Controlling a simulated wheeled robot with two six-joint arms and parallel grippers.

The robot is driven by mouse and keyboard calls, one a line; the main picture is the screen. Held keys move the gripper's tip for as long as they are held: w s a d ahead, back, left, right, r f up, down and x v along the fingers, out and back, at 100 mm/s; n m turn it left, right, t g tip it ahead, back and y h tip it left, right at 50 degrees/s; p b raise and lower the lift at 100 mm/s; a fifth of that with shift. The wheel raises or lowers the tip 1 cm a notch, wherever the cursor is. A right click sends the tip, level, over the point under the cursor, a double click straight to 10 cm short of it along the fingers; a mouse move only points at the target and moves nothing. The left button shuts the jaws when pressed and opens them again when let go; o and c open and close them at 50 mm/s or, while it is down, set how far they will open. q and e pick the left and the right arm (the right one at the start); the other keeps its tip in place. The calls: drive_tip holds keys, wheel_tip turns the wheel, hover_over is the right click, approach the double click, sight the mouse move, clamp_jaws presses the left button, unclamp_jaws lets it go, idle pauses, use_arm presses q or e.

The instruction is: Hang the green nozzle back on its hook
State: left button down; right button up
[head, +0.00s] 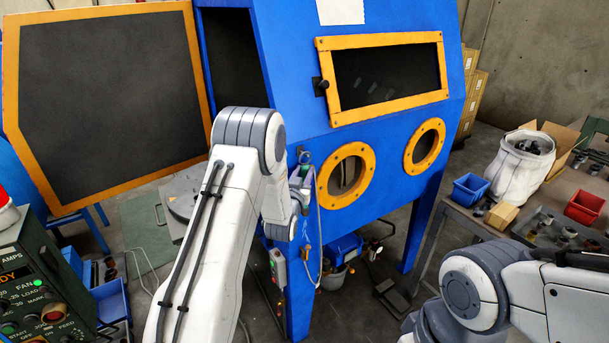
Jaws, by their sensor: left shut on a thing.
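My left gripper (301,181) is at the front left edge of the blue blast cabinet (290,75), partly hidden behind my own left wrist. It is shut on the green nozzle (305,157), of which only a small greenish part shows at the top of the gripper. A pale hose (319,230) hangs in a loop below it along the cabinet's leg. The hook cannot be made out clearly, and I cannot tell whether the nozzle touches it. My right arm shows at the lower right, but its gripper is out of view.
The cabinet's orange-framed door (108,95) stands open at the left. Two orange-ringed ports (346,176) face me. A small control box (278,268) hangs below the gripper. A workbench (455,218) with a white sack (519,168) and bins stands at right.

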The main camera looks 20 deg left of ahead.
idle(0.4)
use_arm(q)
drive_tip(key=c, duration=0.5)
unclamp_jaws()
